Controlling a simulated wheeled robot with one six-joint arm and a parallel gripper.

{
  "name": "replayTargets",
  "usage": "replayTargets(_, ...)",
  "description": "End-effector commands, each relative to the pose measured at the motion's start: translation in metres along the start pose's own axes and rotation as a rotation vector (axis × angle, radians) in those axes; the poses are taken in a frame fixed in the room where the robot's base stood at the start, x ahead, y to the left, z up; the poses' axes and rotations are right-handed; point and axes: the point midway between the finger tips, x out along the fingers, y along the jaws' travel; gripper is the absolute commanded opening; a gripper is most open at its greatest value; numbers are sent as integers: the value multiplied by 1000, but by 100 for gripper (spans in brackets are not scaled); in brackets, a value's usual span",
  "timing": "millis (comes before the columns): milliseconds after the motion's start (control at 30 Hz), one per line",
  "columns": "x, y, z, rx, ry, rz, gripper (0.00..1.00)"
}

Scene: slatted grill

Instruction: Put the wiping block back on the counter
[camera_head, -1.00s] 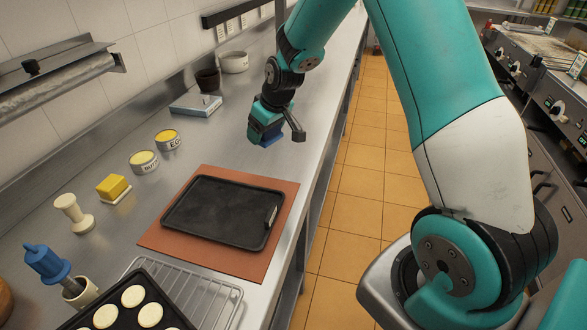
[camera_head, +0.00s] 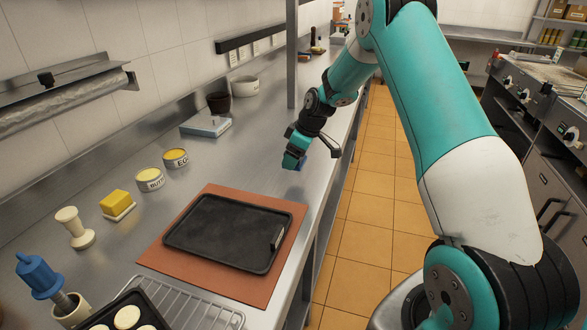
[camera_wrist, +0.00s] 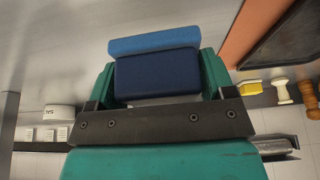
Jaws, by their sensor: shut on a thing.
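The wiping block, blue with a lighter blue layer, shows large in the wrist view (camera_wrist: 157,72). My gripper (camera_wrist: 158,80) is shut on it, with one green finger at each side. In the head view my gripper (camera_head: 294,161) is low over the steel counter (camera_head: 252,140), close to its right edge and beyond the mat. Only a small blue part of the block (camera_head: 303,164) shows there; the gripper hides the rest. I cannot tell whether the block touches the counter.
A black griddle tray (camera_head: 225,234) lies on a brown mat (camera_head: 172,258) in front of the gripper. Labelled tins (camera_head: 149,180), a butter block (camera_head: 115,202), a pale blue box (camera_head: 205,126) and bowls (camera_head: 245,86) stand along the wall. A post rises behind.

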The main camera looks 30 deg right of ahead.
Motion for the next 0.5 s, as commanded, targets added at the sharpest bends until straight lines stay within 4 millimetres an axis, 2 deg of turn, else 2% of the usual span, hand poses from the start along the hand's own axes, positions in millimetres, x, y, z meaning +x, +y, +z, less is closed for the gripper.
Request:
replayTargets(267,23,0,10,1,-1,0,53)
replayTargets(500,51,0,21,2,-1,1,53)
